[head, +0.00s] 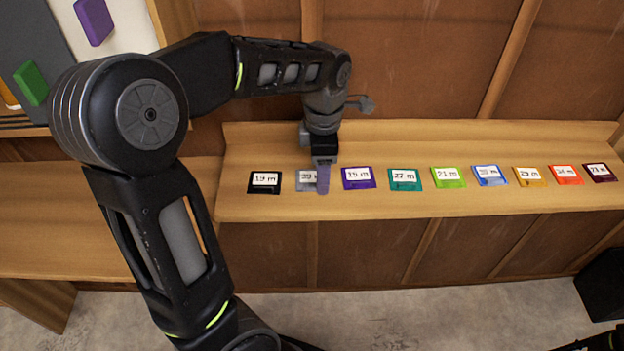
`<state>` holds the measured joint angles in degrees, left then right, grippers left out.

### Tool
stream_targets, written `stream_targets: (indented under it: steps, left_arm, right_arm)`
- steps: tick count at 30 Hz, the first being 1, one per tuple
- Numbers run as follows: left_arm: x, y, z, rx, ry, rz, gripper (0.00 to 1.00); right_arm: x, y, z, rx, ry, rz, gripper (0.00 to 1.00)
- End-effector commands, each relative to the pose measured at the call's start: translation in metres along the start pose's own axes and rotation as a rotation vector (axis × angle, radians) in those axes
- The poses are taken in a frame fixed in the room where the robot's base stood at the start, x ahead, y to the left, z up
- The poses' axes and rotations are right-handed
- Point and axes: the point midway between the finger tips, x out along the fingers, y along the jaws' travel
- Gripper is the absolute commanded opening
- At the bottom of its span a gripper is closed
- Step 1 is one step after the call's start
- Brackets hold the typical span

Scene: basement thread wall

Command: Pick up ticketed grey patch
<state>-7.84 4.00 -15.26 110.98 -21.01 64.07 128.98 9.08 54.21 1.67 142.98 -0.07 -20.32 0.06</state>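The grey patch (304,187) lies on the wooden shelf in the head view, second from the left, between a black patch and a purple one. It bears a white ticket whose right part is hidden behind my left gripper. My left gripper (322,187) points down from above, with its finger in front of the grey patch's right side. Only one finger outline shows, so I cannot tell whether it is open or whether it touches the patch. My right gripper is out of view.
Along the wooden shelf (450,205) lie a black patch (264,188), a purple patch (358,184), a teal patch (405,186) and several more ticketed patches to the right. A raised back ledge runs behind them. A board with coloured blocks hangs upper left.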

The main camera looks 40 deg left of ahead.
Motion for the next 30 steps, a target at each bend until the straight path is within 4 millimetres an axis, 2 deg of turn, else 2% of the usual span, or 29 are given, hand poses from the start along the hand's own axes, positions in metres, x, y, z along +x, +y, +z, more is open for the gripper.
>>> stream_targets:
  steps: [1,8,17,23,30]
  left_arm:
    - [0.0,0.0,0.0,0.0,0.0,0.0,0.36]
    - [0.0,0.0,0.0,0.0,0.0,0.0,0.18]
    - [-0.004,0.001,0.0,0.0,-0.001,0.002,0.18]
    - [-0.03,0.001,0.001,0.0,-0.004,0.004,0.18]
    - [-0.077,0.001,0.001,0.0,-0.003,0.003,0.18]
  right_arm:
    - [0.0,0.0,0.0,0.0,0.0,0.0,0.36]
    - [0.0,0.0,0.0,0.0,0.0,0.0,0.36]
    - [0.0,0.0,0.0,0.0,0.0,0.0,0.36]
    - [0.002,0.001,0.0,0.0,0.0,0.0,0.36]
    - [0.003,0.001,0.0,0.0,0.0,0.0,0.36]
